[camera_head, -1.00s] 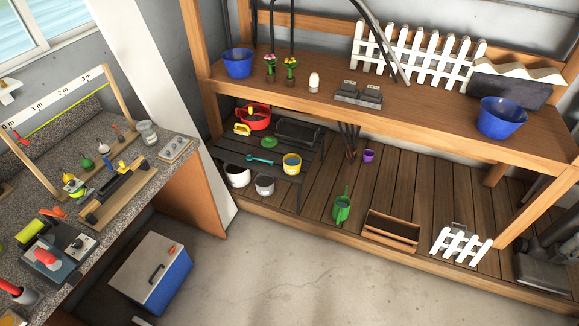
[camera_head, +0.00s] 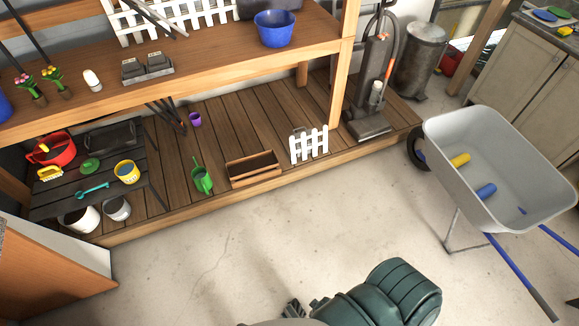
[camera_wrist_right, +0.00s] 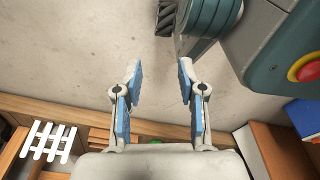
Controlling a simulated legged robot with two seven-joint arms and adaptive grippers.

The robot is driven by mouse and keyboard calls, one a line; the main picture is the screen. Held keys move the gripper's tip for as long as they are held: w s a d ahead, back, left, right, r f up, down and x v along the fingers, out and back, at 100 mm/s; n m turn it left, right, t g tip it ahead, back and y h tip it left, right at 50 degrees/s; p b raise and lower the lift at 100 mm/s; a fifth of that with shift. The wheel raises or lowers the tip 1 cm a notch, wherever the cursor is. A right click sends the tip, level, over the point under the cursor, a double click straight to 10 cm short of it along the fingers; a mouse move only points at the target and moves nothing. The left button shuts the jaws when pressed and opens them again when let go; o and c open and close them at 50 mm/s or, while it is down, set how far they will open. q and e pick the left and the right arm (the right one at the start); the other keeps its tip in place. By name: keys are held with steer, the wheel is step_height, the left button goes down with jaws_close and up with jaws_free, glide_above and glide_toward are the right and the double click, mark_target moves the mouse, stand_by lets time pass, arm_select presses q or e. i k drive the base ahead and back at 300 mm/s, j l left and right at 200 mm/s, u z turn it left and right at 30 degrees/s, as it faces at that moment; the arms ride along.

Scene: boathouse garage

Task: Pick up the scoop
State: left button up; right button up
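A teal long-handled tool, which looks like the scoop (camera_head: 92,190), lies on a low dark slatted table (camera_head: 50,205) at the left of the head view. It lies in front of a green round item and left of a yellow cup. My right gripper (camera_wrist_right: 158,75) shows in the right wrist view, with its two blue-padded fingers apart and nothing between them. Bare concrete floor shows beyond its fingertips. The scoop is not seen in the wrist view. My left gripper is not in view.
A red pot (camera_head: 54,150) and a yellow cup (camera_head: 127,171) stand on the low table, under a wooden bench (camera_head: 200,62). A wheelbarrow (camera_head: 490,165) stands right.

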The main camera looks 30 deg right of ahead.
mark_target(78, 194)
steer(key=z, duration=0.75)
steer(key=u, duration=1.4)
steer(key=i+z, duration=0.1)
steer(key=i+l, duration=0.05)
steer(key=i, duration=0.05)
